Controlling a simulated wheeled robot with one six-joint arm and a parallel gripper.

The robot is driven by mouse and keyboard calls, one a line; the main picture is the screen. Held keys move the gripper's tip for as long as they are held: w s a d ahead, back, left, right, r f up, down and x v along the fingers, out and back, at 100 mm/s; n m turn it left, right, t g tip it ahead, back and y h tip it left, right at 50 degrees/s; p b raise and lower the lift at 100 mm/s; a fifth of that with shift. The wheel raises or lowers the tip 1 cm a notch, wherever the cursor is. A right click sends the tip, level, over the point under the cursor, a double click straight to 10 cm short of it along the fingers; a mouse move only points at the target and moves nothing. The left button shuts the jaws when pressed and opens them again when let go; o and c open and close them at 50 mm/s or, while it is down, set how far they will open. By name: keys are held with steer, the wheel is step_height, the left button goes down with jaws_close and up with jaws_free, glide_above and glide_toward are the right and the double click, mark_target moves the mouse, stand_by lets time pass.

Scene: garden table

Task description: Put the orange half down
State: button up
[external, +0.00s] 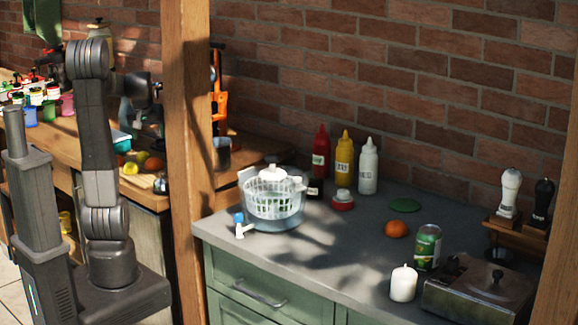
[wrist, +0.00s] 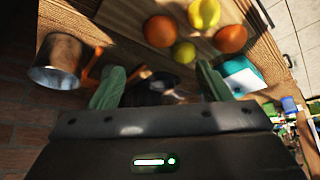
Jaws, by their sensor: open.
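My gripper (wrist: 160,86) is open, its two green fingers spread apart. A dark, blurred shape shows between them in the wrist view, and I cannot tell what it is. I cannot make out an orange half for certain in either view. Two round orange fruits (wrist: 160,31) and a yellow one (wrist: 204,13) lie on a wooden board (wrist: 125,14) beyond the fingers. A smaller yellow-orange fruit (wrist: 184,52) is closer to the fingers; I cannot tell whether it is cut. In the external view my gripper is over the wooden counter, partly hard to see.
A metal cup (wrist: 58,60) stands left of the fingers, beside orange handles (wrist: 95,65). A teal container (wrist: 240,75) is on the right. An orange-framed tool (external: 220,100) stands behind the wooden post (external: 186,150). The grey counter (external: 330,255) holds a salad spinner (external: 273,197) and bottles.

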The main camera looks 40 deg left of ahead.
mark_target(153, 159)
steer(key=x, duration=1.3)
steer(key=shift+a+f+p, duration=0.15)
steer(key=shift+f+p, duration=0.2)
steer(key=c, duration=0.9)
steer(key=shift+o, duration=0.2)
steer(key=shift+r, duration=0.2)
